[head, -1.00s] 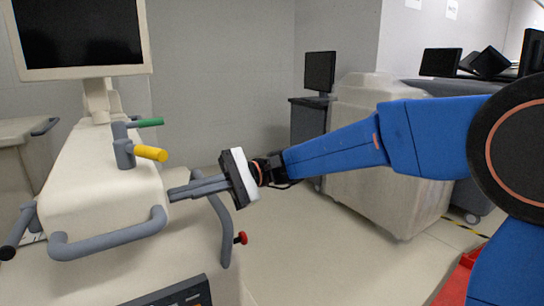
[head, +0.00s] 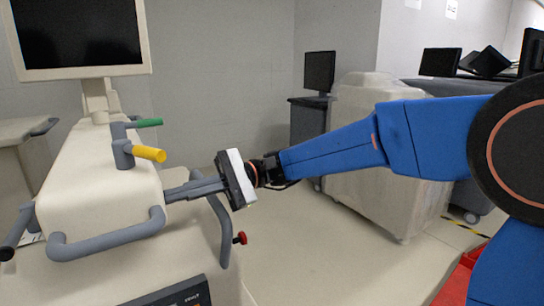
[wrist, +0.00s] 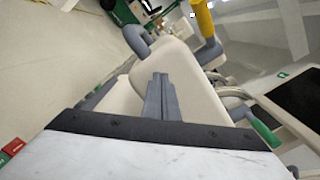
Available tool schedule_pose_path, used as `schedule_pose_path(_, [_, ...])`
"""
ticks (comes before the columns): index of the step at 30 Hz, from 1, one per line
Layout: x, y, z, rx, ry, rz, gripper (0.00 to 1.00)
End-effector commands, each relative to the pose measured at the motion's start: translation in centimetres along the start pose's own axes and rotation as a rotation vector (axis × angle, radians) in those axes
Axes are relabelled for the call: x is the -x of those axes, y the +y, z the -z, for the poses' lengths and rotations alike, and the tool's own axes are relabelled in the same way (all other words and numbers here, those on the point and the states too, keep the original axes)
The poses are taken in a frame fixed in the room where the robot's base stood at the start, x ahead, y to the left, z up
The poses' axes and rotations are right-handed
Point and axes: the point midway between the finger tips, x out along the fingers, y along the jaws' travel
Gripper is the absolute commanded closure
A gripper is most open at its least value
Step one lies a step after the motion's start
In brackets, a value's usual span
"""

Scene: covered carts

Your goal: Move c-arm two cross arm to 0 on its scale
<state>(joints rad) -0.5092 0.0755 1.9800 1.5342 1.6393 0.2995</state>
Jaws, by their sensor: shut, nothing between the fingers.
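The c-arm cart's long cream housing (head: 98,185) runs away from me at the left, and I take it to be the cross arm. It also shows in the wrist view (wrist: 195,85). A yellow lever (head: 149,154) and a green lever (head: 149,122) sit on grey posts on its top. A grey rail handle (head: 105,238) wraps its near end. My gripper (head: 168,195) is shut and empty, its grey fingers pointing left at the housing's right side. The wrist view shows the fingertips (wrist: 160,76) against the housing; I cannot tell whether they touch. No readable scale shows.
A monitor (head: 78,35) stands behind the housing. A covered cart (head: 372,190) stands behind my arm. Open floor (head: 305,250) lies between the carts.

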Motion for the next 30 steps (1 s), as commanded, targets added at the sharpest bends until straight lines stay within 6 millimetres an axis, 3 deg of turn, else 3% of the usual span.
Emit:
schedule_pose_path(7, [0.1, 0.0, 0.0, 0.001, -0.001, 0.0, 1.0])
schedule_pose_path(30, [5.1, 0.0, 0.0, 0.0, 0.0, 0.001, 1.0])
